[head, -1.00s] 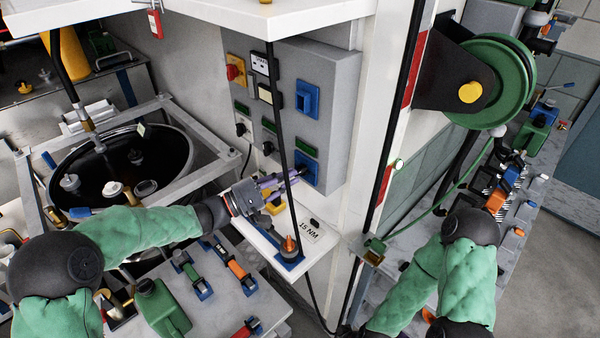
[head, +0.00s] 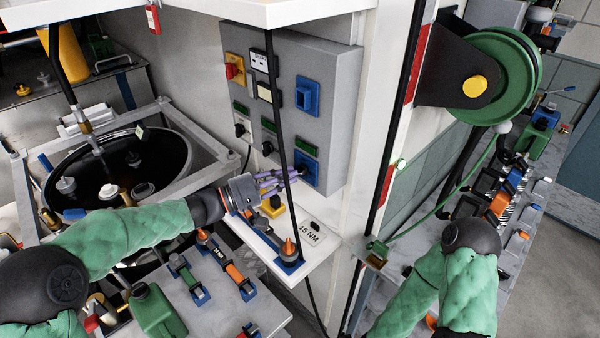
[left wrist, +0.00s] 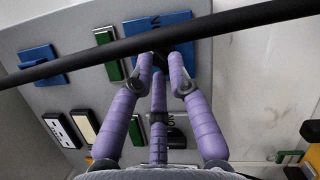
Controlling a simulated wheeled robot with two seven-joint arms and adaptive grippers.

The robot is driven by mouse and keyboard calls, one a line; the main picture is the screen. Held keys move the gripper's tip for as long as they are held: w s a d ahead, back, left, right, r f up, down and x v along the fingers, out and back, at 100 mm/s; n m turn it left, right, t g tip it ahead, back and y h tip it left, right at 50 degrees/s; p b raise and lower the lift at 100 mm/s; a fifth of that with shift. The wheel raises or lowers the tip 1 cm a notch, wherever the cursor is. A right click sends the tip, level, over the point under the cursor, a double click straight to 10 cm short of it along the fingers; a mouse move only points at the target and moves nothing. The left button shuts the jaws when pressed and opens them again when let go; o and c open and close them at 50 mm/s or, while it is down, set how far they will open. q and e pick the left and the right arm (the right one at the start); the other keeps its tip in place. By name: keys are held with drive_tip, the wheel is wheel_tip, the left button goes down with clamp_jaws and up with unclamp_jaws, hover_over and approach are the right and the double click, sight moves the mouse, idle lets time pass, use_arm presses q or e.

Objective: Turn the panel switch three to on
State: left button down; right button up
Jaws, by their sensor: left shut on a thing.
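The grey panel (head: 330,95) is on the white wall. Its black rotary switches sit in a slanting row, each below a green label. The lowest right switch, on a blue plate (head: 311,181), appears to be switch three. My left gripper (head: 296,174) reaches it from the left, with its purple fingers closed at the switch. In the left wrist view the fingertips (left wrist: 160,62) are shut around the dark knob, in front of the blue plate (left wrist: 172,22) with partly hidden lettering. The fingers hide most of the knob, so I cannot tell its setting. My right gripper is out of view.
A black cable (head: 277,110) hangs in front of the panel and crosses near my left fingers; it also crosses the left wrist view (left wrist: 235,22). Below is a white shelf (head: 324,247) marked 15 NM. A green hose reel (head: 495,75) stands at the right.

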use_arm(q)
drive_tip(key=shift+a+r+m+g+y+b, duration=0.1)
drive_tip(key=shift+r+m+g+y+b, duration=0.05)
drive_tip(key=shift+m+b, duration=0.55)
drive_tip(key=shift+r+m+g+y+b, duration=0.15)
drive_tip(key=shift+m+b, duration=0.45)
drive_tip(key=shift+b, duration=0.15)
drive_tip(key=shift+w, duration=0.1)
drive_tip(key=shift+r+m+y+b, duration=0.2)
drive_tip(key=shift+m+y+b, duration=0.2)
drive_tip(key=shift+m+b, duration=1.05)
drive_tip(key=shift+b, duration=0.6)
drive_tip(key=c, duration=1.2)
unclamp_jaws()
drive_tip(key=shift+y, duration=0.3)
